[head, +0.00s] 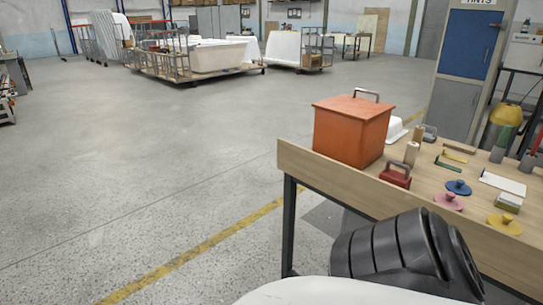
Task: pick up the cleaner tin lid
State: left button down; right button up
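Three small round lid-like discs with knobs lie on the wooden workbench: a blue one (458,187), a pink one (448,201) and a yellow one (503,224). I cannot tell which, if any, is the cleaner tin lid. An orange box (345,136) with a metal handle on its top stands at the bench's left end. A small dark red box (396,177) with a handle is beside it. Neither of my grippers shows; only a black and white part of my own body is in view at the bottom.
The workbench (330,178) has a raised wooden edge along its front and left. Several small tools, blocks and cylinders lie on it. A grey cabinet with a blue door (468,45) stands behind it. The floor to the left is open, with bathtub carts (195,65) far back.

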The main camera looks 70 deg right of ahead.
aim_at(459, 188)
jog(key=z, duration=2.4)
